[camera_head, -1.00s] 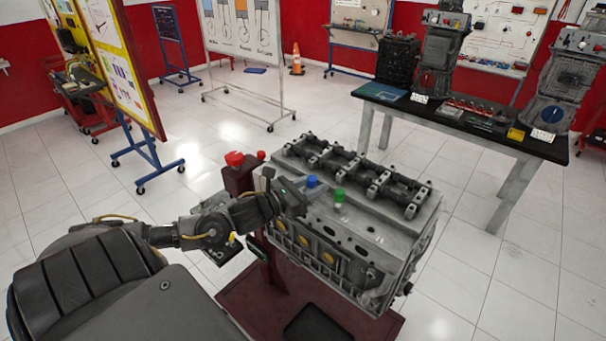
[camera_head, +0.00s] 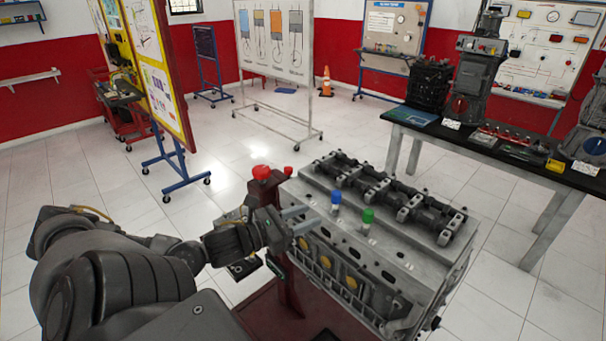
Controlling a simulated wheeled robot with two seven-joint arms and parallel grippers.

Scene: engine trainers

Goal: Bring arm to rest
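My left arm comes in from the lower left. Its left gripper (camera_head: 312,217) is at the near-left edge of the engine block (camera_head: 390,262). Its two pale fingers show apart with a gap, and nothing shows between them. Whether the fingers touch the engine top I cannot tell. My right gripper is not in view.
The engine sits on a dark red stand (camera_head: 268,312) with a red knob (camera_head: 261,172) beside my gripper. A black-topped bench (camera_head: 455,135) with engine parts stands at the right back. Whiteboards and an orange cone (camera_head: 326,82) are behind.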

